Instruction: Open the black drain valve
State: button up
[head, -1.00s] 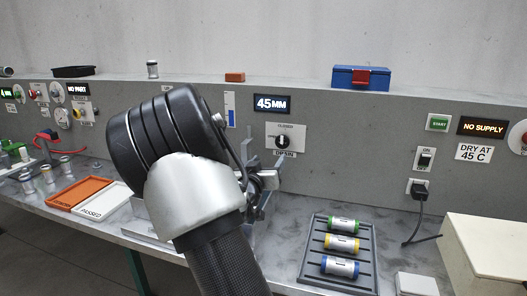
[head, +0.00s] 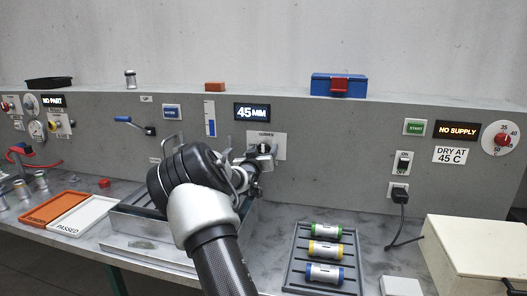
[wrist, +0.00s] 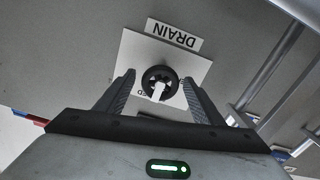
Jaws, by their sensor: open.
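The black drain valve (wrist: 160,82) is a round knob with a white pointer on a white plate (wrist: 196,70), under the DRAIN label (wrist: 174,37) in the upside-down wrist view. Its pointer is toward the partly hidden CLOSED lettering. My gripper (wrist: 159,94) is open, with one finger on each side of the knob in that view. I see no finger touching it.
A blue-handled lever (head: 124,120) is on the wall to the left. A rack (head: 296,270) with three cylinders lies at right. A 45 MM display (head: 252,112) is above the valve.

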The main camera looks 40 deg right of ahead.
jog(key=shift+w+d, duration=0.3)
jog(key=shift+d, duration=0.05)
jog(key=shift+c, duration=0.2)
jog(key=c, duration=1)
